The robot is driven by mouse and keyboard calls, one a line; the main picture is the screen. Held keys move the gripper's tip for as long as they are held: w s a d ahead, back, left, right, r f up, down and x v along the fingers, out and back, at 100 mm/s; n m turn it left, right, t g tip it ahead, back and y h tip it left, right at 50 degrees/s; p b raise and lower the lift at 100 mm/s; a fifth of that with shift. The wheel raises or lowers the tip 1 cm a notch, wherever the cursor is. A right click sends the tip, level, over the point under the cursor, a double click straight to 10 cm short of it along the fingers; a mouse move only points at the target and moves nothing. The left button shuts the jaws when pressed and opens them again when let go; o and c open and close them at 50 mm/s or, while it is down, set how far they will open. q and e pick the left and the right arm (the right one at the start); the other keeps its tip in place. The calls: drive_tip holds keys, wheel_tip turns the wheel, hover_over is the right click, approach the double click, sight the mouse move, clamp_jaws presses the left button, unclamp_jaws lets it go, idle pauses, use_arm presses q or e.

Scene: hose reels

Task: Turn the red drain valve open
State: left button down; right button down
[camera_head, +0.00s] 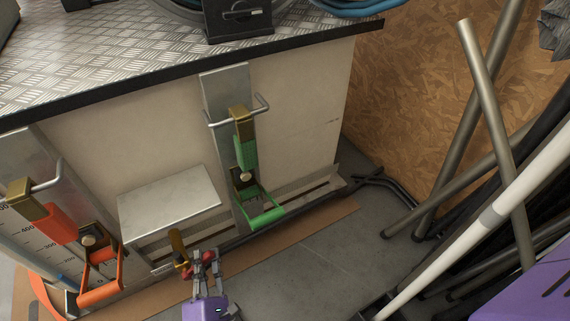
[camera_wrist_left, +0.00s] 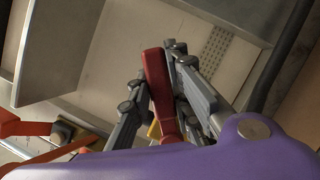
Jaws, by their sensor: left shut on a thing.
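The red drain valve (camera_head: 208,257) is low at the front of the pale cabinet, beside a brass fitting (camera_head: 179,247). My left gripper (camera_head: 202,268) is at the valve, with its fingers closed around the red handle. In the left wrist view the red handle (camera_wrist_left: 157,85) stands up between the grey fingers of the gripper (camera_wrist_left: 160,95). The lower part of the valve is hidden behind the fingers and my purple wrist. The right gripper is not in view.
An orange-handled latch (camera_head: 100,290) is left of the valve and a green-handled latch (camera_head: 262,216) is right of it. A metal flap (camera_head: 170,203) juts out above. Several poles (camera_head: 480,110) lean at the right. Grey floor (camera_head: 310,255) is open between.

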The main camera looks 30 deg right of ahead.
use_arm(q)
drive_tip(key=c, duration=1.6)
unclamp_jaws()
drive_tip(key=shift+s, duration=0.1)
drive_tip(key=v, duration=1.1)
drive_tip(key=shift+s+a+f, duration=0.1)
drive_tip(key=shift+s+f, duration=0.05)
drive_tip(key=shift+s, duration=0.25)
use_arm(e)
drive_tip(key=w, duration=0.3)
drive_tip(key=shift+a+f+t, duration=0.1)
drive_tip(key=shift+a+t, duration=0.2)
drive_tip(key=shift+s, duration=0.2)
